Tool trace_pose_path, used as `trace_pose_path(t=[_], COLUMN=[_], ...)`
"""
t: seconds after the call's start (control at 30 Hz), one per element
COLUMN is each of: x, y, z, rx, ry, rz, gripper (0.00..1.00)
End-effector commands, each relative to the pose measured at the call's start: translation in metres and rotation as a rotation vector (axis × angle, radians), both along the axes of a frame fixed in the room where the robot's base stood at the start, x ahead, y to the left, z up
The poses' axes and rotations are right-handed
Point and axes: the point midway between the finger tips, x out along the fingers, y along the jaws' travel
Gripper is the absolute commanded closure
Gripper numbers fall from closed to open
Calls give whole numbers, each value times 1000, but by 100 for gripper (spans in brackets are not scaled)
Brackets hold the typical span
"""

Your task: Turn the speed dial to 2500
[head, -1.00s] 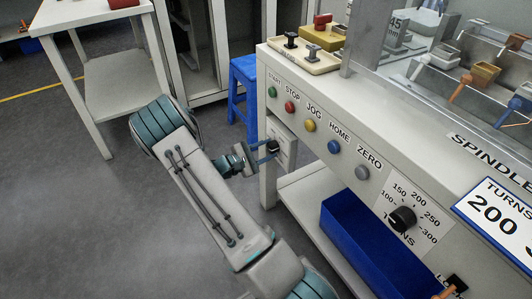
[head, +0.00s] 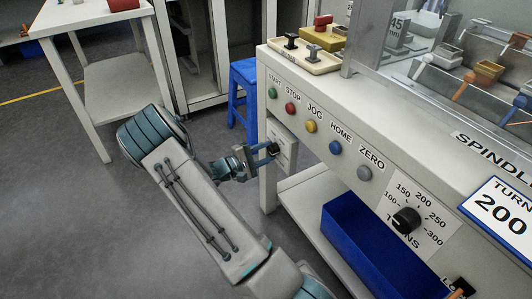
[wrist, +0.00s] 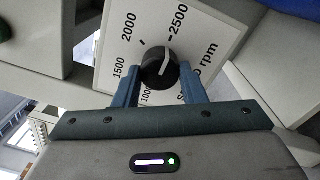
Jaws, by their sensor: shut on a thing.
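The speed dial (wrist: 158,68) is a round black knob on a white scale plate (wrist: 112,42) marked 1000, 1500, 2000 and 2500 rpm. In the wrist view its white pointer line points up and slightly right, close to the 2500 mark and past 2000. My gripper (wrist: 158,88) is shut on the knob, a finger on each side. In the head view my gripper (head: 270,154) is at the end face of the machine, where the dial (head: 275,147) shows small and its scale cannot be read.
The machine's front panel (head: 350,155) holds several coloured buttons and a turns dial (head: 406,220). A blue bin (head: 365,250) sits on the shelf below. A blue stool (head: 243,85) and a white table (head: 90,20) stand behind. The floor to the left is clear.

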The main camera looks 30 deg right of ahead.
Motion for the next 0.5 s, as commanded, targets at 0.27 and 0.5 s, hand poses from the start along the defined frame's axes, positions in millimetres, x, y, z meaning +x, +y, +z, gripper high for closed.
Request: trace_pose_path(t=[0.27, 0.5], x=[0, 0], y=[1, 0], z=[0, 0], rx=[1, 0], ry=[0, 1], rz=[2, 0], gripper=[41, 41])
